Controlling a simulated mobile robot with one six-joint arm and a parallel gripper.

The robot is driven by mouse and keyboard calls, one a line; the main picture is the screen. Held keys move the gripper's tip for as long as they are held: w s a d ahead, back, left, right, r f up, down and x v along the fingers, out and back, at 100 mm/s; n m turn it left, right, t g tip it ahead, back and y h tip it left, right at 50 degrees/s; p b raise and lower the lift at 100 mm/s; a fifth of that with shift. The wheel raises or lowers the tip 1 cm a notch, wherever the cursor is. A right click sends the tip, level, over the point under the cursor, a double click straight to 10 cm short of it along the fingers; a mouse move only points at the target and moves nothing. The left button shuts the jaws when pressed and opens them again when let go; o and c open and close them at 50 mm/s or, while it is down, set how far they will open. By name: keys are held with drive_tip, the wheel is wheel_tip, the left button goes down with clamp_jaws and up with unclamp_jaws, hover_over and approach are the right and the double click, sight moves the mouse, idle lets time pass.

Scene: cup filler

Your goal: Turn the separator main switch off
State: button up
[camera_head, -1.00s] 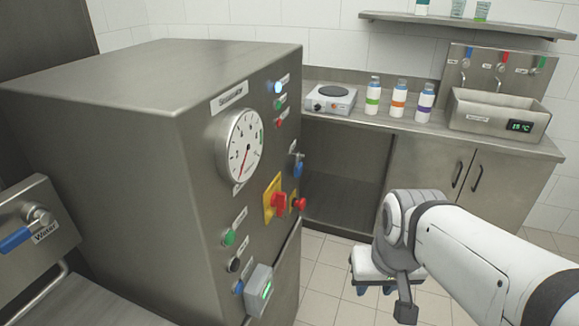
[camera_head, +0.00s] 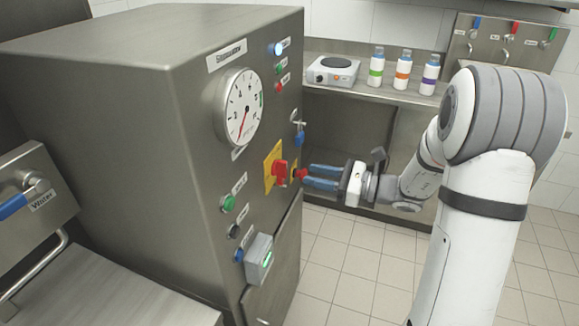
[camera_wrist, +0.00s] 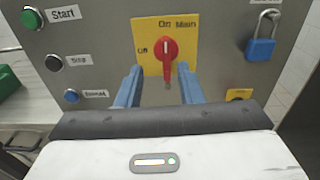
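The main switch is a red rotary knob (camera_head: 280,170) on a yellow plate (camera_head: 268,180) on the steel separator's front panel. In the wrist view the knob (camera_wrist: 169,50) stands upright, its white mark at the top towards "On"; "Off" is at its left. My gripper (camera_head: 307,175) is open in front of the panel, its blue fingers pointing at the switch. In the wrist view the fingers of my gripper (camera_wrist: 159,70) lie left and right of the knob's lower part, with gaps on both sides. Whether the tips reach the knob's depth is unclear.
A blue padlock (camera_wrist: 260,48) hangs right of the switch. Green start (camera_wrist: 31,18), black (camera_wrist: 54,62) and blue (camera_wrist: 71,96) buttons are to the left. A dial gauge (camera_head: 240,107) is above.

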sight(282, 173)
drive_tip(key=x, duration=0.7)
drive_tip(key=shift+w+a+p, duration=0.2)
drive_tip(key=shift+w+p, duration=0.15)
drive_tip(key=shift+w, duration=0.15)
